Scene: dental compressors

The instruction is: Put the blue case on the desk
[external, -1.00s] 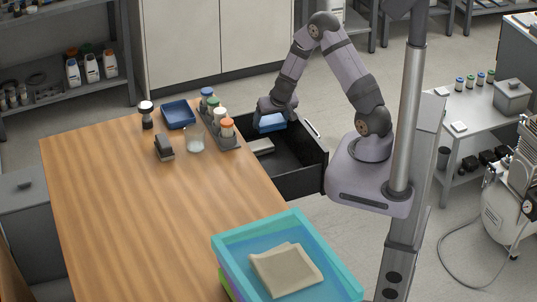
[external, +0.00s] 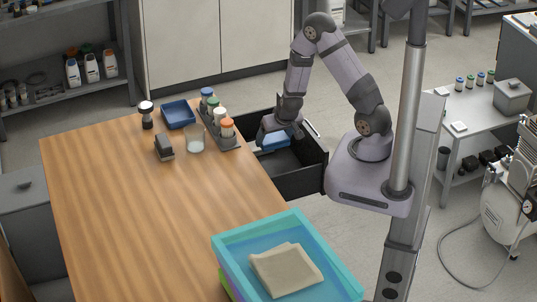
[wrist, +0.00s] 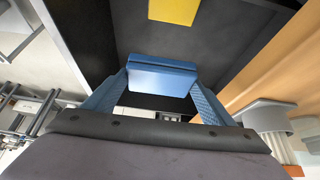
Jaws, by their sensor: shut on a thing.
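The blue case (wrist: 162,76) is between the two blue-padded fingers of my gripper (wrist: 160,88) in the wrist view, and the gripper is shut on it. In the external view my gripper (external: 276,130) is low over the open black drawer (external: 308,155), with the blue case (external: 275,142) partly hidden below it. Whether the case touches the drawer floor cannot be told. The wooden desk (external: 130,215) is to the left of the drawer, higher than the drawer floor.
A yellowish object (wrist: 175,10) lies in the drawer. A bottle rack (external: 232,141), a glass (external: 195,140), a blue tray (external: 178,114), a dark stapler-like item (external: 164,148) and a dark-and-white object (external: 147,115) stand at the desk's far end. A teal bin (external: 228,248) occupies its near right. The desk's middle is clear.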

